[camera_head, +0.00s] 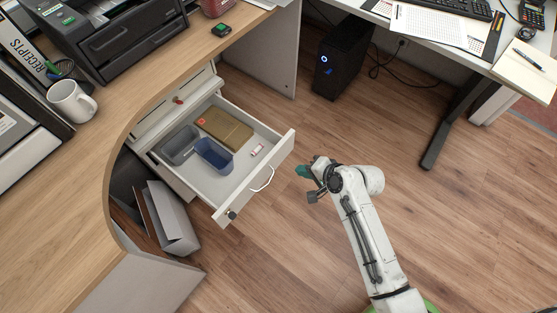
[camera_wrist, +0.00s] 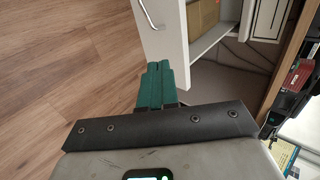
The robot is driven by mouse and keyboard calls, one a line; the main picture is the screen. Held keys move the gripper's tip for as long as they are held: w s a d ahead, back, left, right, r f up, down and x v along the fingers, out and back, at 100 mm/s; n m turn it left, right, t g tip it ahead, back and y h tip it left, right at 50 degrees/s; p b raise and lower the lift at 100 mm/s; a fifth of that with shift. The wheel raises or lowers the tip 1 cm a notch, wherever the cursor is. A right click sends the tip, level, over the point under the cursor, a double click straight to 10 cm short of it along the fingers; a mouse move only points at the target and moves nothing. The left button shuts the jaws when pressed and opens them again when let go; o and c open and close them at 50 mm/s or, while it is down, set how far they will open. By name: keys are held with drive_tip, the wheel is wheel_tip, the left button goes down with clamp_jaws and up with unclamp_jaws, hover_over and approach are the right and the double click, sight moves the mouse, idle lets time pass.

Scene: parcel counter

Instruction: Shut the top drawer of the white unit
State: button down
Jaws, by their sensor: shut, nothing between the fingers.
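The white unit (camera_head: 197,89) stands under the curved wooden counter. Its drawer (camera_head: 281,150) is pulled well out, with a curved handle (camera_head: 263,181) and a dark lock on its front. Inside lie a grey bin (camera_head: 178,146), a blue bin (camera_head: 214,156), a brown box (camera_head: 224,128) and a small white item. My gripper (camera_head: 303,171) is out in front of the drawer front, to its right, apart from it. In the wrist view its green fingers (camera_wrist: 153,72) are together and empty. The drawer front (camera_wrist: 162,38) and its handle (camera_wrist: 147,14) show just beyond them.
The wooden counter (camera_head: 80,225) overhangs the unit and carries a printer (camera_head: 115,40) and a white mug (camera_head: 72,101). A grey box file (camera_head: 172,218) stands below left of the drawer. A black computer (camera_head: 342,57) stands at the back. The wooden floor before the drawer is clear.

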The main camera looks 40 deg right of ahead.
sight(271, 160)
drive_tip(key=x, duration=0.3)
drive_tip(key=w+r+b+x, duration=0.1)
drive_tip(key=x, duration=0.5)
drive_tip(key=shift+w+a, duration=0.25)
drive_tip(key=shift+w, duration=0.15)
drive_tip(key=shift+w+a, duration=0.15)
drive_tip(key=shift+w, duration=0.4)
